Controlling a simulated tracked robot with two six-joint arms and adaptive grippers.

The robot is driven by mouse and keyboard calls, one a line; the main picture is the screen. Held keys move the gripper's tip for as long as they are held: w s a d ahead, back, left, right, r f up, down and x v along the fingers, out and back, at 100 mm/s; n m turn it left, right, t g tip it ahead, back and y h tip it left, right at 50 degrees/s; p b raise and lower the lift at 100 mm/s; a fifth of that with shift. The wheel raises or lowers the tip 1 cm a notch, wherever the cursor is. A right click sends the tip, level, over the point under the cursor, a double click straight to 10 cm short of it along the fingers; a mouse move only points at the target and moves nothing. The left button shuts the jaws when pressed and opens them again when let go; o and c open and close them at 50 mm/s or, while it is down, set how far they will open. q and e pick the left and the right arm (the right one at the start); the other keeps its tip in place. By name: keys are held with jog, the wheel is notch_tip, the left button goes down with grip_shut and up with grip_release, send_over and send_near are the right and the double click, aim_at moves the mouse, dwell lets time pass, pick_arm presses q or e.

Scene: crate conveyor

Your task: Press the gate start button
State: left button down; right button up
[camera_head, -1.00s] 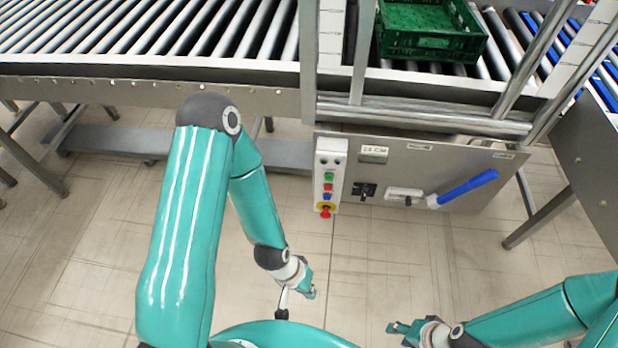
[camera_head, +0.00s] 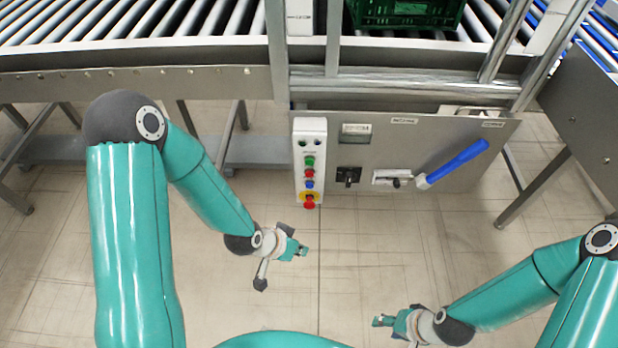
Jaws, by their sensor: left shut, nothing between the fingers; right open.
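A white button box (camera_head: 309,163) is mounted at the left end of the grey control panel (camera_head: 420,140). It carries a green button (camera_head: 310,161), a red button (camera_head: 309,173), a blue button (camera_head: 309,184) and a red emergency-stop knob on yellow (camera_head: 310,201) at the bottom. The button labels are too small to read. My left gripper (camera_head: 302,250) is shut and empty, below the box and apart from it. My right gripper (camera_head: 380,320) is open and empty, low in the view and far from the panel.
The panel also has a black switch (camera_head: 348,176) and a blue-handled lever (camera_head: 456,163). Above it runs a roller conveyor (camera_head: 150,25) with a green crate (camera_head: 405,22). Metal posts (camera_head: 333,38) stand over the panel. The tiled floor between my arms and the panel is clear.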

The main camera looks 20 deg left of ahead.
aim_at(310, 162)
pick_arm(q)
jog(key=w+a+m+t+h+b, duration=0.1)
jog(key=w+m+t+b, duration=0.55)
jog(key=b, duration=0.65)
jog(key=w+r+m+t+h+b, duration=0.2)
jog(key=w+r+m+b, duration=0.2)
jog(key=m+b, duration=0.4)
jog(key=b, duration=0.3)
jog(key=shift+w+a+r+t+b, duration=0.15)
jog(key=shift+a+r+t+b, duration=0.2)
jog(key=shift+r, duration=0.05)
jog(key=shift+w, duration=0.1)
jog(key=shift+w+a+p, duration=0.4)
jog(key=shift+w+p, duration=0.2)
jog(key=shift+w, duration=0.8)
jog(key=shift+w+a+p, duration=0.45)
jog(key=shift+w+p, duration=0.2)
jog(key=shift+w, duration=0.7)
jog(key=shift+w+a+p, duration=0.4)
jog(key=shift+w+p, duration=0.2)
jog(key=shift+w, duration=0.8)
jog(key=shift+w, duration=0.1)
jog(key=shift+w+a, duration=0.1)
jog(key=shift+w, duration=0.2)
